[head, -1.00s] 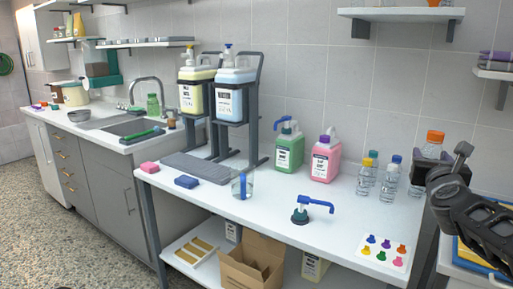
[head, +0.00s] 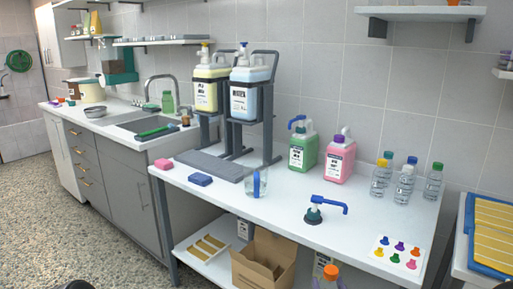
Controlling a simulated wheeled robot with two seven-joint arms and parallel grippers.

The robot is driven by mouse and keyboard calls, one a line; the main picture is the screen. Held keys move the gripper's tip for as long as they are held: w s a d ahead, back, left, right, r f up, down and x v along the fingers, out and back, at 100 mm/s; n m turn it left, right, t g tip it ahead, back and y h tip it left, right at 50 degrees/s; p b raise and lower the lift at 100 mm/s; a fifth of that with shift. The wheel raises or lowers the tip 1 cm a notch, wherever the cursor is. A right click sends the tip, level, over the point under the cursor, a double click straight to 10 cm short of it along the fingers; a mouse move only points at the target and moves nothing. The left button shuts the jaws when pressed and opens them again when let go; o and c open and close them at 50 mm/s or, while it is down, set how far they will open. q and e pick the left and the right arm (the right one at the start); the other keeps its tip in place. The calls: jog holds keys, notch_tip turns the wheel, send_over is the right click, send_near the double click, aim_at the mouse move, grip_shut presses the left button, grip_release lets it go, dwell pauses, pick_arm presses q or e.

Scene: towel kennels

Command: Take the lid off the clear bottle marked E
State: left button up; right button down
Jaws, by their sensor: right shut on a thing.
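A clear bottle with an orange lid (head: 331,272) is at the bottom edge of the head view, in front of the table, with its lower part cut off. The lid is on it. My right gripper is shut on this bottle, with its jaws almost wholly below the frame. Several small clear bottles (head: 403,188) with coloured lids stand at the right back of the white table (head: 210,215). No letter E can be read on any bottle. My left gripper is not in view.
A blue pump head (head: 325,207) stands on the table, left of a card with coloured shapes (head: 397,253). A green jug (head: 303,150) and a pink jug (head: 338,160) stand at the back. A cardboard box (head: 265,262) is below.

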jog(key=shift+s+a+f, duration=0.1)
jog(key=shift+a+f, duration=0.05)
jog(key=shift+f, duration=0.3)
jog(key=shift+s+a+f, duration=0.1)
jog(key=shift+a+f, duration=0.05)
jog(key=shift+f, duration=0.3)
jog(key=shift+w+d+r, duration=0.15)
jog(key=shift+d+r, duration=0.1)
jog(key=shift+r, duration=0.3)
jog(key=shift+w+d+r, duration=0.1)
jog(key=shift+d+r, duration=0.45)
jog(key=shift+r, duration=0.2)
jog(key=r+p, duration=1.2)
jog(key=shift+a+r+p, duration=0.25)
jog(key=shift+r+p, duration=0.1)
jog(key=shift+d+r, duration=0.1)
jog(key=shift+r, duration=0.15)
jog(key=shift+f, duration=0.1)
